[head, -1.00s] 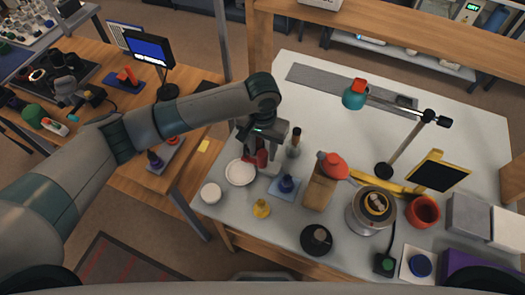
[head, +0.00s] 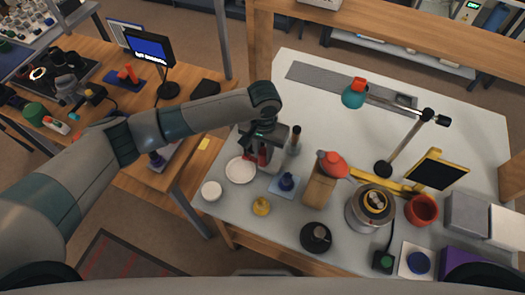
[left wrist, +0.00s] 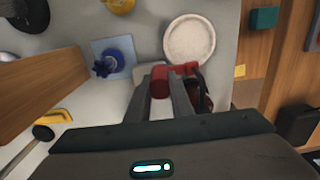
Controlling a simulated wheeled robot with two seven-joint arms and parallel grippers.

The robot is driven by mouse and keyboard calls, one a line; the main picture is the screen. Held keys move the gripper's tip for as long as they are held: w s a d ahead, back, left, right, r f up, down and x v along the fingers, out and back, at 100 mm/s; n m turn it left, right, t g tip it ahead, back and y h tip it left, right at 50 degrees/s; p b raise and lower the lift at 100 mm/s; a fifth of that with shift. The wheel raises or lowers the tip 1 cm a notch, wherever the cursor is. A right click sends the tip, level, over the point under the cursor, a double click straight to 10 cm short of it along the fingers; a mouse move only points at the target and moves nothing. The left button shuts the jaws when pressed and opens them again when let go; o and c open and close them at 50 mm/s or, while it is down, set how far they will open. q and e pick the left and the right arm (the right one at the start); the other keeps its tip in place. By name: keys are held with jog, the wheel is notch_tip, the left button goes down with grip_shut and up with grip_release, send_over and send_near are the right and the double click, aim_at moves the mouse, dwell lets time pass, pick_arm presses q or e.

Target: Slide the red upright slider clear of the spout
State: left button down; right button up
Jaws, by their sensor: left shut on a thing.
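The red slider (left wrist: 160,82) shows between the two fingers of my left gripper (left wrist: 166,78) in the left wrist view, and the gripper is shut on it. A second red part (left wrist: 186,68) shows just right of the fingers, beside a dark red rounded shape partly hidden by the right finger. In the head view my left gripper (head: 266,150) is low over the white table, just right of a white plate (head: 241,170), with some red (head: 262,159) showing at the fingers. I cannot make out the spout; the gripper hides much of this spot. My right gripper is not in view.
A blue knobbed piece on a light blue pad (head: 286,183), a wooden block (head: 318,189) and a yellow piece (head: 261,206) stand close by. A dark bottle-like piece (head: 295,138) stands right of the gripper. The table's back left is fairly clear.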

pick_arm(q)
jog(key=d, duration=0.1)
jog(key=s+d+p, duration=0.1)
jog(key=d, duration=0.1)
jog(key=shift+s+r, duration=0.15)
jog(key=shift+d, duration=0.2)
jog(key=c, duration=1.6)
grip_release()
jog(key=shift+o, duration=0.2)
notch_tip(320, 180, up, 17)
jog(key=b, duration=0.3)
jog(key=shift+s, duration=0.1)
